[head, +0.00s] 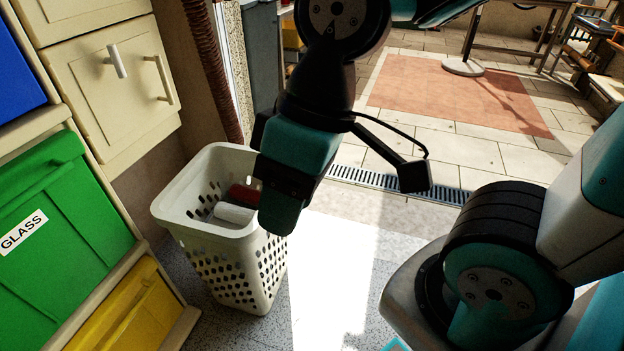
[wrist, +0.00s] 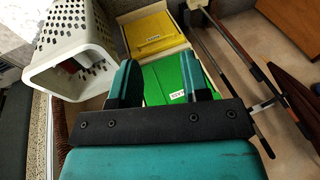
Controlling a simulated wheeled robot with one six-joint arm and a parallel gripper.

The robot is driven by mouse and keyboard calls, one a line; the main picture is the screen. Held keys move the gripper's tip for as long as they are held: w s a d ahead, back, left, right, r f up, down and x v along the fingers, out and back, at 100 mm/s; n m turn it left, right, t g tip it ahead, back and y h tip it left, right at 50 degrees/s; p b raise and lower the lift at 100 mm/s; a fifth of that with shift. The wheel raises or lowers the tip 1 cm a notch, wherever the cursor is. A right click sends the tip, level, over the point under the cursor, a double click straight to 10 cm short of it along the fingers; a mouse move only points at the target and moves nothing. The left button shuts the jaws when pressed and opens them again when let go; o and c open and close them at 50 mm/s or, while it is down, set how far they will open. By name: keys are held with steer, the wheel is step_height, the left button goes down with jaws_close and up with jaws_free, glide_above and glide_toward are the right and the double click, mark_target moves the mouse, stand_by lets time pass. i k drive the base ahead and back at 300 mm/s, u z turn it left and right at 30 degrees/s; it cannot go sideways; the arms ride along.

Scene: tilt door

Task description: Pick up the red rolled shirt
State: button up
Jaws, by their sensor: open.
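The red rolled shirt (head: 243,194) lies inside a white perforated laundry basket (head: 172,210), beside a white roll (head: 233,213). In the wrist view a bit of red, likely the shirt (wrist: 69,66), shows in the opening of the basket (wrist: 42,80) at the upper left. My gripper (head: 281,210) hangs at the right side of the basket in the head view and covers part of its rim. In the wrist view my gripper (wrist: 158,63) has its two teal fingers apart with nothing between them. The shirt's right end is hidden in the head view.
Green (head: 60,200) and yellow (head: 125,312) bins and a cream drawer cabinet (head: 112,85) stand left of the basket. A door frame and dark red pipe (head: 210,65) rise behind it.

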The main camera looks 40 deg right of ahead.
mark_target(248, 196)
steer(key=z, duration=0.25)
steer(key=k, duration=0.65)
steer(key=u, duration=0.8)
steer(key=i, duration=1.2)
steer(key=z, duration=0.65)
steer(key=i, duration=0.5)
steer(key=z, duration=0.5)
